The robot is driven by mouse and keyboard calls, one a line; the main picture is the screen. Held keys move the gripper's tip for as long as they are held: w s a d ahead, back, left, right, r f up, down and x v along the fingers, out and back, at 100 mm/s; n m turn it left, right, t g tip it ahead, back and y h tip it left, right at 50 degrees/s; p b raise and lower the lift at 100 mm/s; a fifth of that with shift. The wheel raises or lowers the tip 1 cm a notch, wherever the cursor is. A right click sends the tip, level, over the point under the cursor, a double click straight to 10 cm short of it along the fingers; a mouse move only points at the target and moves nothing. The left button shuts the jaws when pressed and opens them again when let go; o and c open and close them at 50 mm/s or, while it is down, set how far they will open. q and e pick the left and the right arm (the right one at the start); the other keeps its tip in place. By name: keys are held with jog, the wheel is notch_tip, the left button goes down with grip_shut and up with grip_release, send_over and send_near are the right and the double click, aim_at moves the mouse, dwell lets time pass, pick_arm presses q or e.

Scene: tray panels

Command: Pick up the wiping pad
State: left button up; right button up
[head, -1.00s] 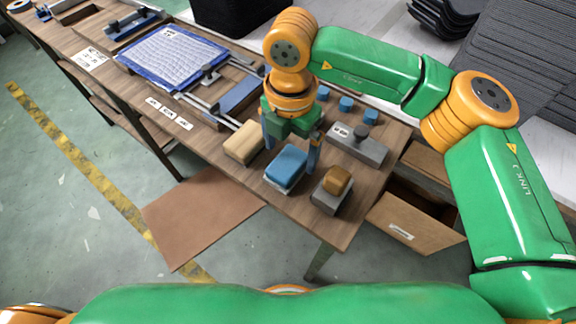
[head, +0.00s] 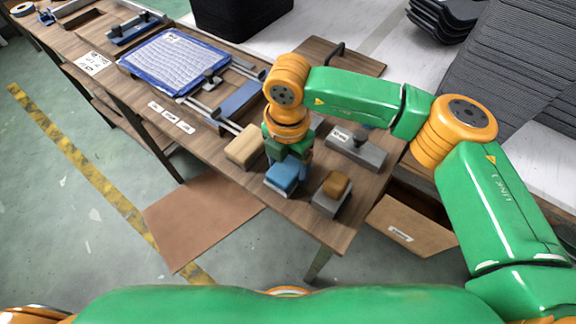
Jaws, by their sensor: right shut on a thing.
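The wiping pad, a blue block on a paler base (head: 283,177), is near the front edge of the wooden table, between a tan block and a grey block with a brown top. My right gripper (head: 288,163) comes down over it from behind, fingers pointing down, and is shut on the pad. The gripper hides the pad's back part. I cannot tell whether the pad is clear of the table top. My left gripper is not in view.
The tan block (head: 244,147) is close on the left and the brown-topped grey block (head: 331,194) close on the right. A grey block with a dark knob (head: 357,151) stands behind right. A blue-edged tray panel (head: 174,62) lies further left. An open cardboard box (head: 410,225) is below right.

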jog(key=shift+r, duration=0.35)
jog(key=s+a+r+b, duration=0.2)
jog(key=s+a+r, duration=0.6)
jog(key=s+r, duration=0.3)
jog(key=shift+a+r, duration=0.35)
jog(key=shift+r, duration=0.3)
